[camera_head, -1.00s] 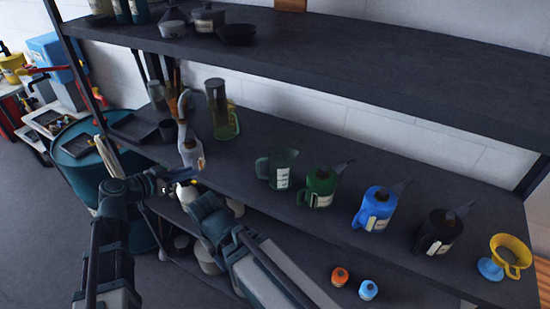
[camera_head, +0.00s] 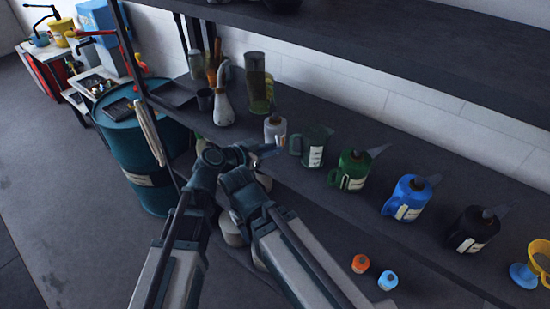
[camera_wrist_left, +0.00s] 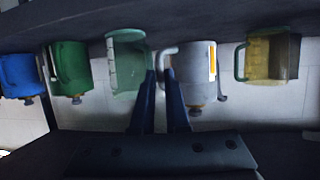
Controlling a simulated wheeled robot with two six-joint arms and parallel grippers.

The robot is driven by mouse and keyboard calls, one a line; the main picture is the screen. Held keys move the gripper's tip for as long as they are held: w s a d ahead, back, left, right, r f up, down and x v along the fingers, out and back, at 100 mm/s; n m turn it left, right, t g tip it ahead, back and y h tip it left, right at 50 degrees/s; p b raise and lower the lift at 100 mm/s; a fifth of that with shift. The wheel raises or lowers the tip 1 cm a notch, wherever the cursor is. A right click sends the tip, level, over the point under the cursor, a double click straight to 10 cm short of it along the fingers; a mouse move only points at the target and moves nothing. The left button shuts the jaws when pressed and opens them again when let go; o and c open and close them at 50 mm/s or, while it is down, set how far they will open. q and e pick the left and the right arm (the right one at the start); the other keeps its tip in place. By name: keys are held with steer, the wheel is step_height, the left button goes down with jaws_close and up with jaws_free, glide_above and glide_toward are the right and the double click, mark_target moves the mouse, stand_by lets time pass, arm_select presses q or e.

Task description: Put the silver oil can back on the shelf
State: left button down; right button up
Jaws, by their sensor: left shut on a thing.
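The silver oil can (camera_head: 275,129) has a pale label and a dark cap. It appears over the front half of the long dark shelf, between a yellowish jug and a clear green jug. In the left wrist view the can (camera_wrist_left: 197,65) appears upside down, its handle beside my fingers. My left gripper (camera_head: 268,151) is shut on the can at its handle side, and its fingers show in the wrist view (camera_wrist_left: 162,105). The can looks upright; I cannot tell whether its base touches the shelf (camera_head: 330,118). I cannot make out my right gripper.
The clear green jug (camera_head: 312,146) is close right of the can. Green (camera_head: 353,168), blue (camera_head: 408,198) and black (camera_head: 474,229) cans stand further right. The yellowish jug (camera_head: 258,95) and a white flask (camera_head: 223,108) stand behind left. A teal drum (camera_head: 145,145) is at left.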

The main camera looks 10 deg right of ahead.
arm_select(q)
steer(key=shift+s+d, duration=0.1)
steer(key=shift+d, duration=0.2)
step_height(320, 180, down, 4)
steer(key=b, duration=0.3)
steer(key=shift+d+r+b, duration=0.1)
steer(key=shift+b, duration=0.3)
steer(key=shift+r, duration=0.1)
steer(key=c, duration=1.4)
jaws_free()
steer(key=o, duration=0.5)
